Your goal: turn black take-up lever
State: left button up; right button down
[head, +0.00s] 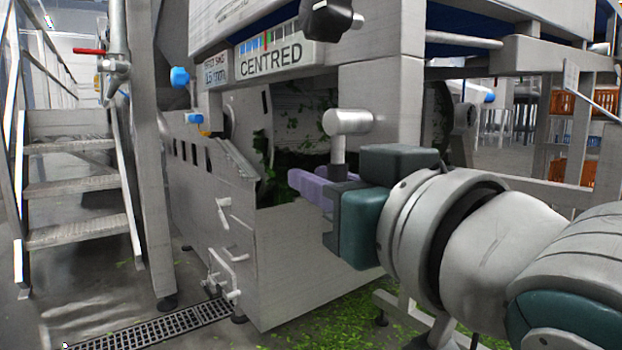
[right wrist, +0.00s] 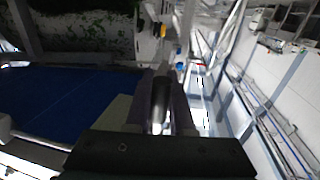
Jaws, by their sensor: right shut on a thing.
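The take-up lever shows in the head view as a light grey hub (head: 347,122) on the machine's frame, with a short stem (head: 338,152) hanging down from it. My right gripper (head: 312,186), with purple fingers and a dark green body, is shut around the lower end of this lever. That end is mostly hidden by the fingers. In the right wrist view a dark rod (right wrist: 160,98) stands between the two fingers. My left gripper is in neither view.
A sign (head: 270,55) reading CENTRED and a black knob (head: 327,18) are above the gripper. A grey tank (head: 290,262) with greens stands below and behind it. A blue belt (right wrist: 65,105) shows in the wrist view. Steps (head: 75,180) stand at left. Orange crates (head: 572,172) are at right.

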dwell(0.4)
jog(key=t+b, duration=0.1)
jog(key=b, duration=0.1)
jog(key=w+r+t+y+b, duration=0.1)
jog(key=a+m+t+b, duration=0.1)
jog(key=b, duration=0.1)
jog(key=shift+w+r+t+b, duration=0.2)
jog(key=shift+r+t+b, duration=0.1)
jog(key=shift+t, duration=0.1)
jog(key=c, duration=0.8)
grip_release()
jog(key=shift+s+f, duration=0.1)
